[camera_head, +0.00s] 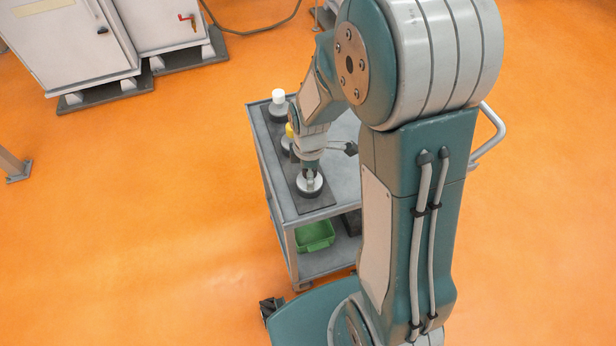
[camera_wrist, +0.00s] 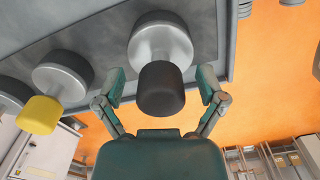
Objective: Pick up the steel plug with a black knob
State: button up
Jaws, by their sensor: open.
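The steel plug with a black knob (camera_wrist: 160,90) stands in the middle of the wrist view, its knob towards my camera. In the head view its steel body (camera_head: 309,187) sits near the front end of the cart top, and its knob is mostly hidden by my gripper. My gripper (camera_head: 311,171) is right above the plug. In the wrist view my gripper (camera_wrist: 162,88) is open, with one finger on each side of the black knob. A gap shows between each finger and the knob.
A plug with a yellow knob (camera_wrist: 40,114) and one with a white knob (camera_head: 278,99) stand in line behind on the cart (camera_head: 262,160). A green bin (camera_head: 315,237) is on the lower shelf. Grey cabinets (camera_head: 75,45) stand at the back left.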

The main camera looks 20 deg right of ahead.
jog(key=shift+d+f, duration=0.1)
jog(key=shift+d, duration=0.15)
jog(key=shift+c, duration=1)
jog(key=shift+a, duration=0.25)
grip_shut()
